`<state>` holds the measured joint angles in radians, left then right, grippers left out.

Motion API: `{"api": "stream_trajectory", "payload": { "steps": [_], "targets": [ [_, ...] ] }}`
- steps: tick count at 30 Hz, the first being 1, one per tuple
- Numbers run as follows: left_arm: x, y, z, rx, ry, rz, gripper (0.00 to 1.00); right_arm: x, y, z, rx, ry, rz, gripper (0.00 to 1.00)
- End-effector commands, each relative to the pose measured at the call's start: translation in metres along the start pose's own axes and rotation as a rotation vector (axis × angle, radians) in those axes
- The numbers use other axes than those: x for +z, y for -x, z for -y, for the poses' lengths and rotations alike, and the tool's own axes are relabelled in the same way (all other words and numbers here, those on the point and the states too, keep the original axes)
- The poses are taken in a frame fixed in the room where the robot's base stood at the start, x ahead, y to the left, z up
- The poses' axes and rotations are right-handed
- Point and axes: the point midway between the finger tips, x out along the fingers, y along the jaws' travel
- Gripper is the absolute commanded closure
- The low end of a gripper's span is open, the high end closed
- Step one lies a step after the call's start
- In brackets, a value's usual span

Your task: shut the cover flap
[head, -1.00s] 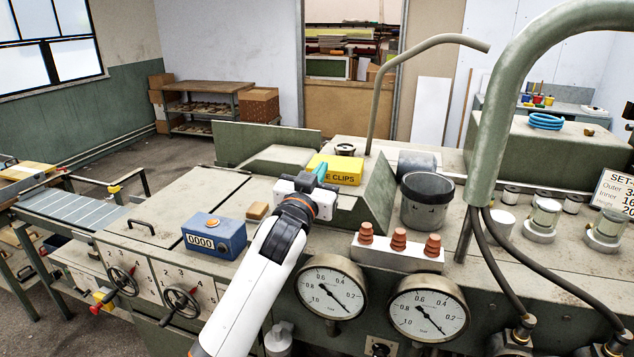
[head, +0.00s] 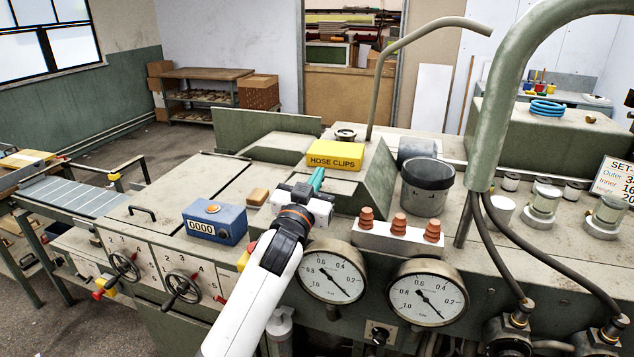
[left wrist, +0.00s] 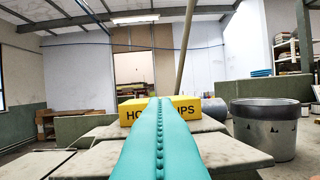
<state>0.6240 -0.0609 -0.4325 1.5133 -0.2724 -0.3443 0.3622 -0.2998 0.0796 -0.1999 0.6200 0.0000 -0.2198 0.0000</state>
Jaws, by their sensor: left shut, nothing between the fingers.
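A grey-green panel (head: 250,127) stands upright along the back edge of the machine top, and it looks like the raised cover flap. In the left wrist view a green panel (left wrist: 82,128) shows behind the yellow box, left of middle. My left gripper (head: 317,180) has teal fingers and is shut and empty. It is above the machine top, in front of the yellow box and apart from the panel. In the left wrist view its closed fingers (left wrist: 160,108) point at the yellow box and hide part of its label. My right gripper is not in view.
The yellow HOSE CLIPS box (head: 335,154) lies beyond my left gripper. A grey bucket (head: 427,190) and terracotta cones on a white block (head: 390,240) are to the right. A bent pipe rises behind.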

Motion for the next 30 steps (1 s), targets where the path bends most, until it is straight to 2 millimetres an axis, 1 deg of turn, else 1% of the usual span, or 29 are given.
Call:
{"api": "stream_trajectory", "payload": {
  "steps": [8,12,18,30],
  "targets": [
    [-0.006,0.003,0.001,0.003,0.001,0.04,1.0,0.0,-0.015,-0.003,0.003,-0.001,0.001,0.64],
    [-0.011,0.006,0.002,0.006,-0.001,0.085,1.0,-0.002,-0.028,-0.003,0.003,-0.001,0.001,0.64],
    [-0.018,0.012,0.002,0.006,-0.003,0.084,1.0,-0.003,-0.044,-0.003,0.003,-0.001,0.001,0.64],
    [-0.04,0.022,0.004,0.006,-0.001,0.084,1.0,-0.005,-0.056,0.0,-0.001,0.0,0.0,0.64]
  ]
}}
